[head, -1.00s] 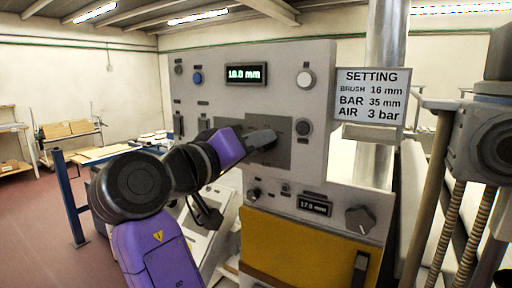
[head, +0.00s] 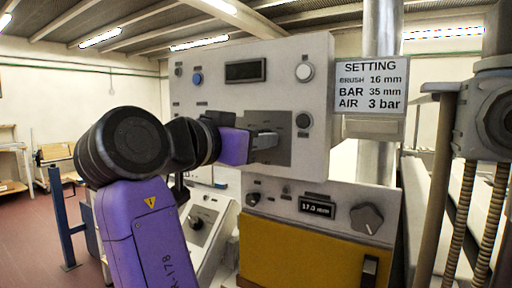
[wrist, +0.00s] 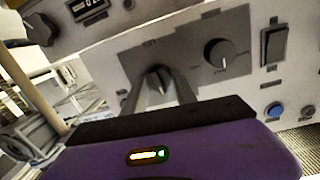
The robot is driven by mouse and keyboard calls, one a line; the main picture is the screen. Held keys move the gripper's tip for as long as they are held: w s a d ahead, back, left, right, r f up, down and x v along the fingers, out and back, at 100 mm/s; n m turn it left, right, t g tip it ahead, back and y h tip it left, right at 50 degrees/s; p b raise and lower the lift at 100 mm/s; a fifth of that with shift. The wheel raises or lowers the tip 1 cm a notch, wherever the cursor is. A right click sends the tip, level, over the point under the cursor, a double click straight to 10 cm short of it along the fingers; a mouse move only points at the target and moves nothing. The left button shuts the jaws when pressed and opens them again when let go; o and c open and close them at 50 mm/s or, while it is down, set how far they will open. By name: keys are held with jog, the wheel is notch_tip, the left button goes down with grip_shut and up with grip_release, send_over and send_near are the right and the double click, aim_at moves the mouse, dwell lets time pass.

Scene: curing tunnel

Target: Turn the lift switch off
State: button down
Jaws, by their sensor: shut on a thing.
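My gripper (head: 266,140) is at the dark grey plate (head: 282,122) on the front of the upper control panel. In the wrist view its two fingers (wrist: 167,92) are shut on a dark rotary knob (wrist: 159,76) with a light pointer mark. I can read no label there, so I cannot confirm it is the lift switch. A second round knob (wrist: 218,53) sits beside it on the same plate, outside the fingers. In the head view my gripper and arm hide both knobs. The display (head: 245,71) above the plate is dark.
The lower panel has a lit display (head: 317,207) and a large knob (head: 367,218) above a yellow cover (head: 300,256). A white button (head: 305,72), blue button (head: 197,79) and black rocker (wrist: 275,43) surround the plate. A setting sign (head: 371,86) stands right.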

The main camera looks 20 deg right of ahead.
jog(key=shift+m, duration=0.6)
jog(key=c, duration=1)
grip_release()
jog(key=shift+s+a+b, duration=0.1)
jog(key=shift+b, duration=0.2)
jog(key=v, duration=0.7)
jog(key=shift+s+a+b, duration=0.2)
jog(key=shift+b, duration=0.15)
